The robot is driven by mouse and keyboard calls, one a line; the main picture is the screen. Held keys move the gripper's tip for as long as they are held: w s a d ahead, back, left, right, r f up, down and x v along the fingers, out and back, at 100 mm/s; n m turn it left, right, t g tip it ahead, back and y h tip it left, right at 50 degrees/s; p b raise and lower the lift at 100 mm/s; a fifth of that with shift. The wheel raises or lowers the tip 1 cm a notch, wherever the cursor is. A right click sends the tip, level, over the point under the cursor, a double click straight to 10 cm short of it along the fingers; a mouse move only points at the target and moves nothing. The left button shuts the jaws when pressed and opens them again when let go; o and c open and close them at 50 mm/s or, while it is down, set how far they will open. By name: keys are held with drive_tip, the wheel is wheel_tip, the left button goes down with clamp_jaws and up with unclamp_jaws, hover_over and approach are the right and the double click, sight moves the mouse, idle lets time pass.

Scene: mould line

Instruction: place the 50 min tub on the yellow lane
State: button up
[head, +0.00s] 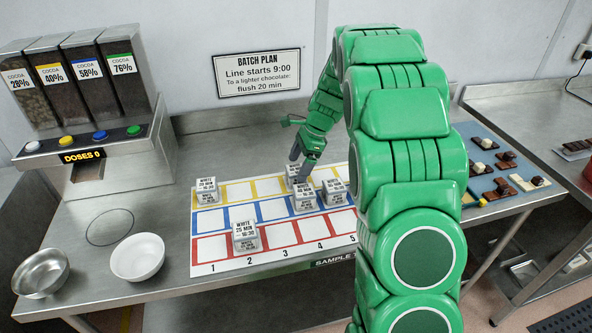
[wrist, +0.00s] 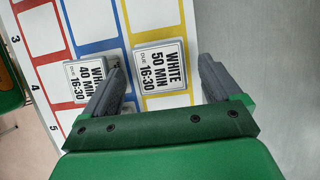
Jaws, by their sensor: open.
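The 50 min tub (wrist: 163,66), a white-topped block labelled WHITE 50 MIN, DUE 16:30, stands on the yellow lane (wrist: 180,100) in the wrist view. In the head view a tub (head: 296,173) at yellow column 4, partly hidden by the fingers, appears to be the same one. My gripper (wrist: 162,64) is open, its fingers on either side of this tub with narrow gaps; in the head view my gripper (head: 303,165) is above it. The 40 min tub (wrist: 84,80) stands close by on the blue lane, beside my left-hand finger.
Other tubs stand close right (head: 334,191), at yellow column 1 (head: 205,190) and at red column 2 (head: 245,237). A white bowl (head: 137,258), a metal bowl (head: 41,272) and a cocoa dispenser (head: 90,110) are left. Yellow columns 2 and 3 are clear.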

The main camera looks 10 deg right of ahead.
drive_tip(key=v, duration=0.8)
drive_tip(key=s+a+r+n, duration=0.3)
drive_tip(key=s+r+n, duration=0.15)
drive_tip(key=s, duration=0.55)
drive_tip(key=s+a+n+g+h, duration=0.1)
drive_tip(key=s+a+n+h, duration=0.3)
drive_tip(key=s+n, duration=0.9)
drive_tip(key=s, duration=2.2)
drive_tip(key=shift+g, duration=0.4)
drive_tip(key=shift+a+n, duration=0.1)
drive_tip(key=shift+n, duration=0.15)
